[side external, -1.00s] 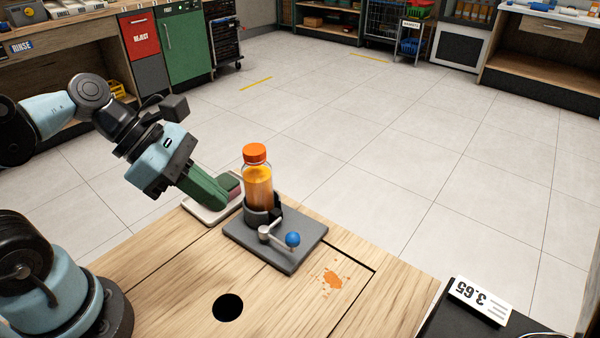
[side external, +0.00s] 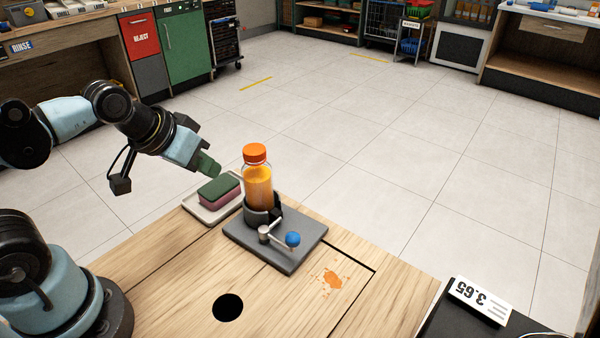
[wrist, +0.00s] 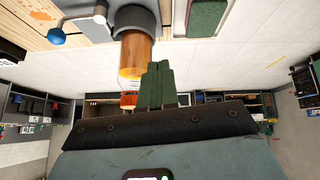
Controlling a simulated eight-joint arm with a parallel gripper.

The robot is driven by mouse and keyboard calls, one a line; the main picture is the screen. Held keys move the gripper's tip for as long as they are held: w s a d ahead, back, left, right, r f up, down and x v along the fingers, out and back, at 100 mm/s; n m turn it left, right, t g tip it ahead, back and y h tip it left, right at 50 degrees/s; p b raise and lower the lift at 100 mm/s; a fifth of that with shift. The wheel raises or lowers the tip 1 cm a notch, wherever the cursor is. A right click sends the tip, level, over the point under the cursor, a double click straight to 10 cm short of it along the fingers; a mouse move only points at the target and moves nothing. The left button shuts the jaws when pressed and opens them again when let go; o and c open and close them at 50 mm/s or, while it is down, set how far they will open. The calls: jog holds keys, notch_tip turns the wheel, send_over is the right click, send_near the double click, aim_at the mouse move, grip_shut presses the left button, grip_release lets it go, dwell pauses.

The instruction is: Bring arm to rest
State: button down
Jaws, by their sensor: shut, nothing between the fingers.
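My gripper (side external: 208,165) has green fingers and is in the air above and behind the sponge, left of the bottle. It is shut and empty; its fingers also show pressed together in the wrist view (wrist: 158,84). The arm reaches in from the left, clear of the table. An orange juice bottle (side external: 258,188) with an orange cap stands upright in a dark holder (side external: 263,215) on a grey base plate. In the wrist view the bottle (wrist: 137,55) appears upside down beside the fingers.
A green and pink sponge (side external: 219,190) lies on a pale tray (side external: 199,214) left of the bottle. A lever with a blue knob (side external: 292,239) sticks out of the base. An orange spill (side external: 333,279) and a round hole (side external: 227,307) mark the wooden table (side external: 170,270).

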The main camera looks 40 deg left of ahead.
jog(key=shift+w+a+r+m, duration=0.1)
jog(key=shift+w+a+m, duration=0.05)
jog(key=shift+m, duration=0.55)
